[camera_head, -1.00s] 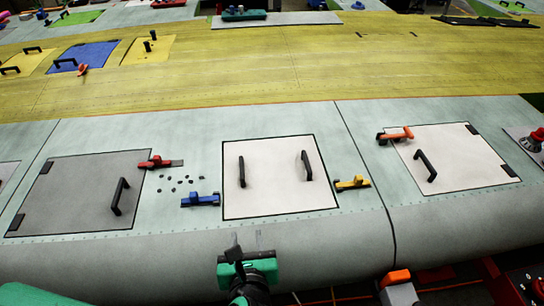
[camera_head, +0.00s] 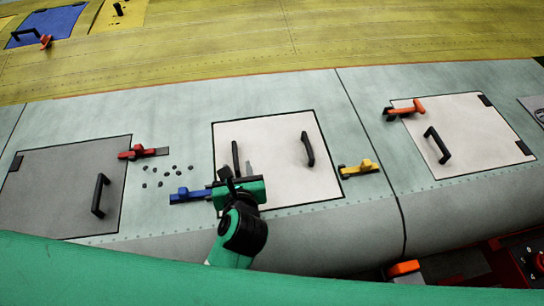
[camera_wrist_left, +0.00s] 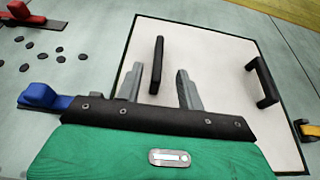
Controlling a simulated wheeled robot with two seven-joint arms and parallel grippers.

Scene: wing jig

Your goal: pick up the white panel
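The white panel (camera_head: 282,182) lies flat in a dark-edged opening in the pale green wing skin. It has two black upright handles, one at left and one at right (camera_head: 308,149). It also shows in the left wrist view (camera_wrist_left: 215,110). My left gripper (camera_head: 239,165) is open above the panel's lower left part. In the left wrist view its two grey fingers (camera_wrist_left: 160,86) stand either side of the left handle (camera_wrist_left: 156,65), with gaps showing on both sides. Nothing is held. My right gripper is not in view.
A blue clamp (camera_head: 190,195) sits left of the panel and a yellow clamp (camera_head: 359,169) sits right. A red clamp (camera_head: 143,152) and several dark pieces (camera_head: 168,177) lie farther left. A grey panel (camera_head: 55,190) and another pale panel (camera_head: 455,140) flank it.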

